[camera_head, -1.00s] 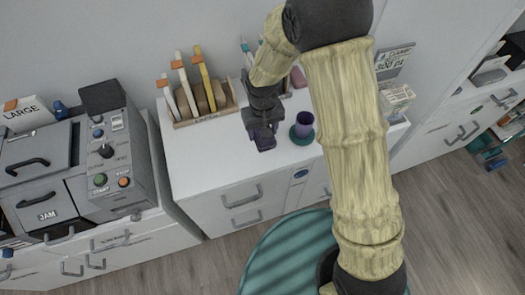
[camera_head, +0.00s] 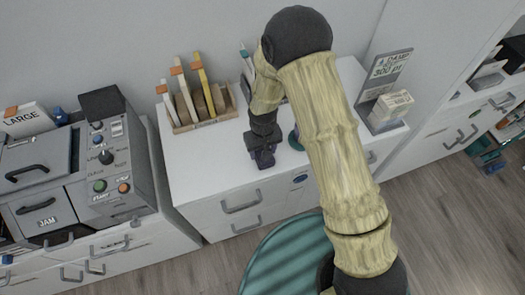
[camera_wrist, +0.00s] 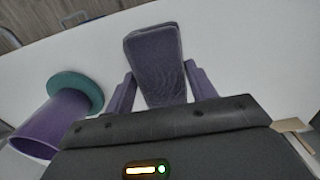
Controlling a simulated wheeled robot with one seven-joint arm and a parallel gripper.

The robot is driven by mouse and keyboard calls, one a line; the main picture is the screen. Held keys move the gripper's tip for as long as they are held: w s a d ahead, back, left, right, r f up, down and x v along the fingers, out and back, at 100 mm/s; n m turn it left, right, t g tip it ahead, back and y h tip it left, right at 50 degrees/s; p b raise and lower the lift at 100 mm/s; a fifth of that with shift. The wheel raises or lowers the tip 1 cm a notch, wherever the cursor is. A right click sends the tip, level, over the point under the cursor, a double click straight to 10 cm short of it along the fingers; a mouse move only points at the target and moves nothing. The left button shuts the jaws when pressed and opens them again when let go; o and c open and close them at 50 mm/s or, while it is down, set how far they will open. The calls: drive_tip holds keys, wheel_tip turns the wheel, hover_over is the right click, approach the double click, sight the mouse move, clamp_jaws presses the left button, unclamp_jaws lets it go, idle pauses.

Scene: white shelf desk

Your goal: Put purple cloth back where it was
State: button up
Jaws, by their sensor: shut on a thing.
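The purple cloth (camera_wrist: 154,62) is a folded dark purple block in the wrist view, between the two purple fingers of my gripper (camera_wrist: 160,88). My gripper is shut on it. In the head view my gripper (camera_head: 263,163) points down over the front part of the white desk top (camera_head: 205,165). The cloth is hard to make out there. I cannot tell whether the cloth touches the desk.
A purple cup (camera_wrist: 48,128) with a teal disc (camera_wrist: 78,91) at one end is left of my gripper in the wrist view. A wooden file rack (camera_head: 205,112) stands at the desk's back left. White stacked cards (camera_head: 391,104) and a grey sign are at the right.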

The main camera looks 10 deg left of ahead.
drive_tip(key=shift+s+a+f, duration=0.1)
drive_tip(key=shift+f, duration=0.45)
drive_tip(key=shift+s+f, duration=0.1)
drive_tip(key=shift+f, duration=0.1)
drive_tip(key=o, duration=1)
drive_tip(key=shift+r, duration=0.1)
wheel_tip(320, 180, up, 12)
drive_tip(key=shift+r+b, duration=0.15)
drive_tip(key=shift+b, duration=0.25)
